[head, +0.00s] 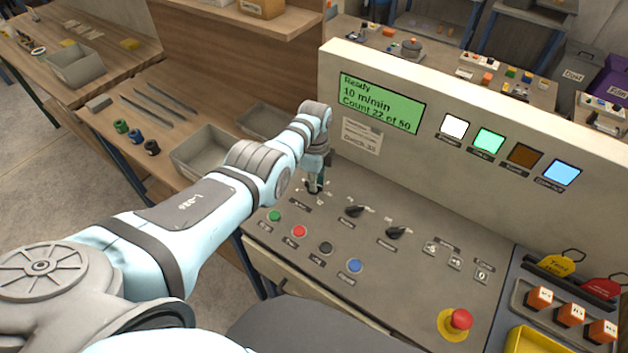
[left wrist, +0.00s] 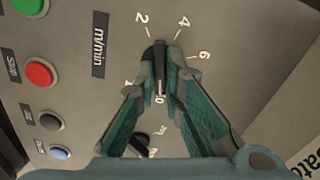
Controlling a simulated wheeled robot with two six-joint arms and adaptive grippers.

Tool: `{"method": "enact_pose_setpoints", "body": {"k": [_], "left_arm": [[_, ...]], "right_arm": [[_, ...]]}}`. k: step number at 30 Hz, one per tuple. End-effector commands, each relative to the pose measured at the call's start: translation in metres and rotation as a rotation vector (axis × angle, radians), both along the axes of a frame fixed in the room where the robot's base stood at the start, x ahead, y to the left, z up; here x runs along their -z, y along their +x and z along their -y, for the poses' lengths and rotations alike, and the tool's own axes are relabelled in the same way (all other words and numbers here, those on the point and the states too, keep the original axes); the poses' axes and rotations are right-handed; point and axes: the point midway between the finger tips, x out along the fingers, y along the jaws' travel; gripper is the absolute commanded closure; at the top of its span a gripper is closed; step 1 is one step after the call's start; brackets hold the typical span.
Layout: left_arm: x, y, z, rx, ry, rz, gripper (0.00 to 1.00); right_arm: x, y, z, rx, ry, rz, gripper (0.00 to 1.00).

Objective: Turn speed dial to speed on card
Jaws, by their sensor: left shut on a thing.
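The speed dial (left wrist: 159,68) is a black knob on the grey sloped panel, with the numbers 2, 4 and 6 printed around its far side and "m/min" beside it. My left gripper (left wrist: 161,62) is shut on the dial, one finger on each side of it; in the head view the gripper (head: 314,186) comes down on it from above. The fingers hide part of the scale, and I cannot tell the pointer's exact setting. The green display (head: 381,103) reads "Ready, 10 m/min, Count 22 of 50". The card (head: 361,136) below it is too small to read. My right gripper is out of view.
Green (head: 274,216), red (head: 299,232), black (head: 325,248) and blue (head: 354,266) buttons line the panel's front. Two black knobs (head: 354,211) (head: 396,232) sit to the dial's right. A red emergency stop (head: 460,320) stands at the front right.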

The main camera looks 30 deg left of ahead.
Motion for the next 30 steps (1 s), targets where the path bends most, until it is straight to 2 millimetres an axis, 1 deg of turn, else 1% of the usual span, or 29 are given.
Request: {"method": "enact_pose_setpoints", "body": {"k": [2,3,6,14,17,20,23,24,27,30], "left_arm": [[0.000,0.000,0.002,0.001,-0.004,0.000,1.00],[0.000,0.000,0.002,0.000,-0.004,0.000,0.85],[0.000,0.000,0.001,0.000,-0.003,0.000,0.71],[0.000,0.000,0.001,-0.001,-0.001,-0.001,0.71],[-0.004,0.001,0.000,-0.001,-0.001,0.001,0.71],[-0.015,0.002,0.000,-0.001,-0.001,0.004,0.71],[-0.034,0.001,0.001,0.000,0.000,0.005,0.71],[-0.048,0.002,0.001,0.000,-0.001,0.006,0.71],[-0.078,0.001,0.001,0.000,-0.001,0.004,0.71],[-0.101,0.001,0.001,0.000,-0.001,0.002,0.71]], "right_arm": [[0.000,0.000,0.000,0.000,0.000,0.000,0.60],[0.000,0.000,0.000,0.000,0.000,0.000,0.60],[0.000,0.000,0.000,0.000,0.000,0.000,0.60],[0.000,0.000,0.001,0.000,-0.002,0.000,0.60],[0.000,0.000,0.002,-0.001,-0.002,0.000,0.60],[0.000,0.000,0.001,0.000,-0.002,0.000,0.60],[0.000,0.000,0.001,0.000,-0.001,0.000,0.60],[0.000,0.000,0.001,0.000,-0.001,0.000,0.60],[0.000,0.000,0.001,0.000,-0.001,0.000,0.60],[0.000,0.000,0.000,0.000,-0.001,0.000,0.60]]}}
